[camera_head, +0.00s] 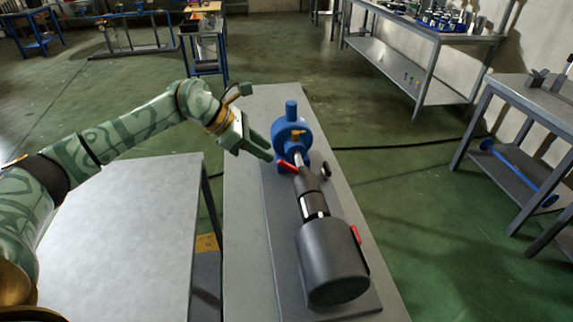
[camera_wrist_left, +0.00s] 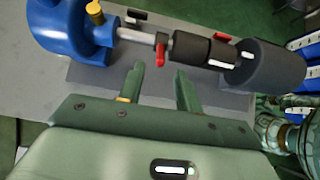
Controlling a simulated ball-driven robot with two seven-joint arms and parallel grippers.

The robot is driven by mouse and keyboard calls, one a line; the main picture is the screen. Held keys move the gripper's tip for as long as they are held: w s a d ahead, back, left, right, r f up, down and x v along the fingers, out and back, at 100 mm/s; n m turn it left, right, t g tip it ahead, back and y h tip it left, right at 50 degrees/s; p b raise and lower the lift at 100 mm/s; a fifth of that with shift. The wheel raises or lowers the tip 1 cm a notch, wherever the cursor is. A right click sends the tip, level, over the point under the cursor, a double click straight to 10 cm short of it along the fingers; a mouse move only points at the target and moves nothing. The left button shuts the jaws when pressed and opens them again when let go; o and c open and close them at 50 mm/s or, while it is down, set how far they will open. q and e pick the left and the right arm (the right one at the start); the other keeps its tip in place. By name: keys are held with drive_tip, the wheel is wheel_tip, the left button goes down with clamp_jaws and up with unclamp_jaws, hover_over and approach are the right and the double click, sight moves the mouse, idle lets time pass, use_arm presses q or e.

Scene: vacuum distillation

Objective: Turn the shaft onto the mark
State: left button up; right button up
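The pump set lies on a narrow grey bench. A blue pump (camera_head: 290,132) joins a steel shaft (camera_head: 299,160) that runs to a dark coupling (camera_head: 308,184) and a dark motor (camera_head: 332,262). A red lever (camera_head: 287,166) sticks out from the shaft line; it also shows in the left wrist view (camera_wrist_left: 160,54). A white patch (camera_head: 314,206) shows on the coupling; whether it is the mark I cannot tell. My left gripper (camera_head: 269,154) is open and empty. In the left wrist view its fingertips (camera_wrist_left: 159,68) point at the red lever, short of it. My right gripper is not in view.
A bare grey table (camera_head: 130,240) stands left of the bench (camera_head: 245,240). A small dark knob (camera_head: 327,170) stands beside the shaft. A second red piece (camera_head: 356,235) is at the motor's side. A cable crosses the floor to the right; other workbenches stand farther off.

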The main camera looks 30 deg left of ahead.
sight(280, 160)
use_arm(q)
drive_tip(key=b+x, duration=0.1)
drive_tip(key=x, duration=0.7)
drive_tip(key=shift+d, duration=0.1)
clamp_jaws()
